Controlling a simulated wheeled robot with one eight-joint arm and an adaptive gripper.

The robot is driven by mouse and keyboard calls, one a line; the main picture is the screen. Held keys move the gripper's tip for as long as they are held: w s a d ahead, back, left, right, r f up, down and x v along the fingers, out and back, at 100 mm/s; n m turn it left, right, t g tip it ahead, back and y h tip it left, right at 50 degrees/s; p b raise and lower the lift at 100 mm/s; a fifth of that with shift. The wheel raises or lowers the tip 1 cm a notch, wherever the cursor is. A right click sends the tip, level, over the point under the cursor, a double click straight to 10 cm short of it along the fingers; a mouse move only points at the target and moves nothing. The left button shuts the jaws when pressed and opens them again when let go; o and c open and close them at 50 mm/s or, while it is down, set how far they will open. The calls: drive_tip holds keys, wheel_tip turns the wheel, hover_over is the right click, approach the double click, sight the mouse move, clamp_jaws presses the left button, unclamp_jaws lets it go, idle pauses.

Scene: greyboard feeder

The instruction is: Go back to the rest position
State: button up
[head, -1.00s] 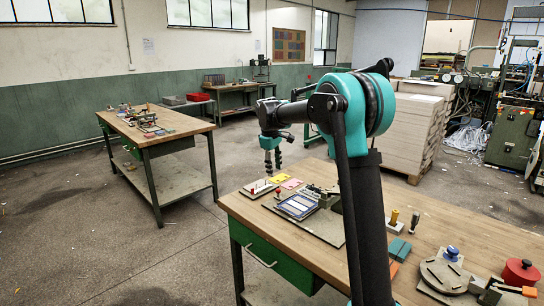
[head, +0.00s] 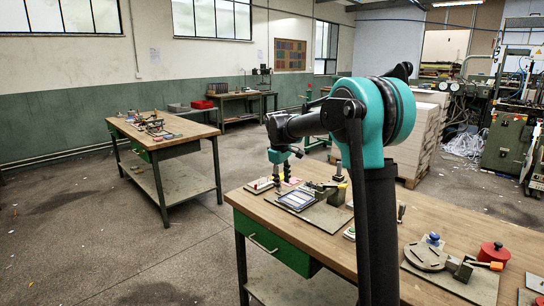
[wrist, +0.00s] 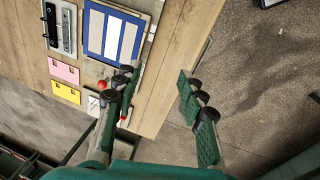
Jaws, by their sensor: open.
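My gripper (head: 282,172) is open and empty in the head view, above the left end of the near workbench (head: 330,237). In the wrist view my gripper (wrist: 158,110) has its two dark green fingers spread wide, with the bench edge and the floor between them. A blue-framed panel with white strips (wrist: 113,37) lies on the bench beyond the left finger. It also shows in the head view (head: 297,199). Pink (wrist: 64,71) and yellow (wrist: 66,92) cards lie beside it in the wrist view.
A second workbench (head: 160,125) stands at the left. A round grey fixture (head: 427,257) and a red pot (head: 493,254) are on the near bench at the right. Stacked boards (head: 418,145) stand behind my arm. The floor between the benches is clear.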

drive_tip(key=s+d+f+m, duration=0.3)
drive_tip(key=s+d+f, duration=0.2)
drive_tip(key=s, duration=0.7)
drive_tip(key=s+d+f+m+t, duration=0.1)
drive_tip(key=s+d+f+m, duration=0.2)
drive_tip(key=s, duration=0.9)
drive_tip(key=s+d+f+m+t+y, duration=0.1)
drive_tip(key=s+d+f+m, duration=0.3)
drive_tip(key=s+d+f, duration=0.3)
drive_tip(key=s+f, duration=0.2)
drive_tip(key=s, duration=0.3)
drive_tip(key=shift+s, duration=0.15)
drive_tip(key=shift+r, duration=0.1)
